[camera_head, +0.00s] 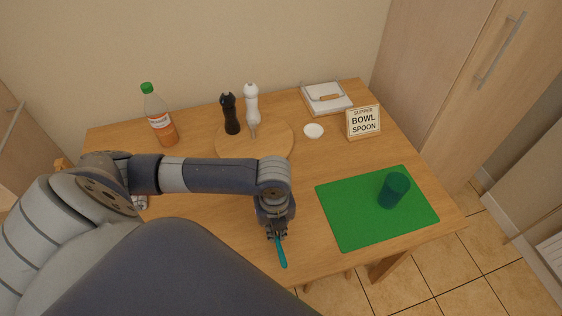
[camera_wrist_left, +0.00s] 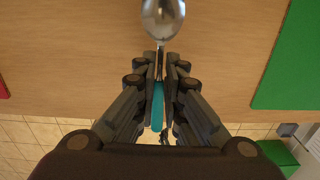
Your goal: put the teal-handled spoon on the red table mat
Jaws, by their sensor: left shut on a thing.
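The teal-handled spoon (camera_head: 281,253) is in my left gripper (camera_head: 276,229), with its teal handle pointing to the table's front edge. In the left wrist view its silver bowl (camera_wrist_left: 163,18) sticks out beyond the fingertips and its handle lies between the fingers. The left gripper (camera_wrist_left: 163,68) is shut on it. The red table mat (camera_wrist_left: 3,85) shows only as a sliver at the left edge of the left wrist view; in the head view it is hidden behind my left arm. My right gripper is not in view.
A green mat (camera_head: 350,222) with a teal cup (camera_head: 393,190) lies at the right. A round board (camera_head: 278,146) with black (camera_head: 230,114) and white (camera_head: 252,105) mills, a bottle (camera_head: 158,117), a small white dish (camera_head: 313,131) and a sign (camera_head: 363,122) stand farther back.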

